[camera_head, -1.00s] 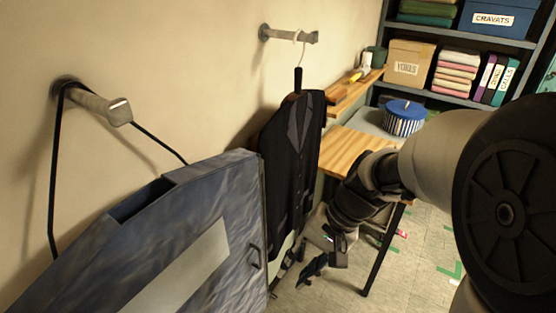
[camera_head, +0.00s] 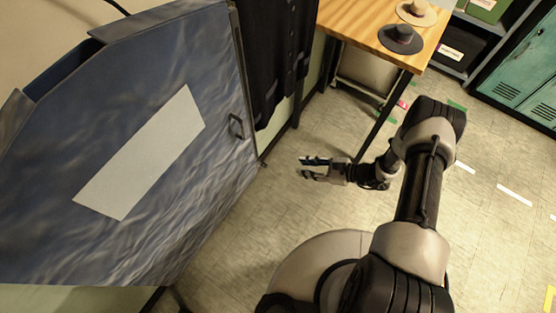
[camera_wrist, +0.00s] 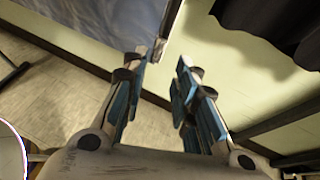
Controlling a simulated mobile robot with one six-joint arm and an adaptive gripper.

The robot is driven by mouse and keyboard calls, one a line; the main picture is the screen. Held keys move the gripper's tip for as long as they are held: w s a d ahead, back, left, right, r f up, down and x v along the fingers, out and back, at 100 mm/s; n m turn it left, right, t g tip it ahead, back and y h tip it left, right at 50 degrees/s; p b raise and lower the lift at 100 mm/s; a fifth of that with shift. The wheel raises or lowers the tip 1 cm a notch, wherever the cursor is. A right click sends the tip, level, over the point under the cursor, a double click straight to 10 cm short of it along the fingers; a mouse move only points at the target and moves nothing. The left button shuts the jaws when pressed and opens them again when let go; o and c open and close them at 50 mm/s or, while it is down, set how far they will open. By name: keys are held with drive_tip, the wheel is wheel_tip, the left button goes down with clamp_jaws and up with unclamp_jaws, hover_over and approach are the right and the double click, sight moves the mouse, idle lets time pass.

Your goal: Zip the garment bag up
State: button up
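The garment bag (camera_head: 65,125) is blue, with a pale panel (camera_head: 140,155) on its front, and hangs at the left. A small dark loop-shaped handle (camera_head: 236,126), possibly the zip pull, sits by its right edge. A strip runs down that edge to a small end piece near the lower corner. My gripper (camera_head: 303,168) is to the right of that corner, apart from the bag. In the wrist view its fingers (camera_wrist: 163,62) are open and empty, with the bag's lower edge (camera_wrist: 100,22) beyond the left finger.
A dark garment (camera_head: 275,60) hangs just right of the bag. A wooden table (camera_head: 365,25) with hats (camera_head: 401,39) stands behind, its dark legs reaching the floor. Teal lockers (camera_head: 525,70) stand at the far right. The tiled floor around my gripper is open.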

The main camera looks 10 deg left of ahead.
sight(267, 167)
drive_tip(key=shift+m+t, duration=0.5)
drive_tip(key=shift+m, duration=0.2)
drive_tip(key=shift+s+d+f+b+x, duration=0.2)
drive_tip(key=shift+f+b+x, duration=0.5)
drive_tip(key=shift+x, duration=2.35)
drive_tip(key=shift+s+d+f+b+x, duration=0.3)
drive_tip(key=shift+b+x, duration=0.6)
drive_tip(key=shift+x, duration=2.1)
drive_tip(key=shift+s+d+f+b+x, duration=0.1)
drive_tip(key=shift+f+b+x, duration=0.6)
drive_tip(key=shift+x, duration=2.35)
drive_tip(key=shift+r, duration=0.15)
clamp_jaws()
drive_tip(key=shift+s, duration=0.1)
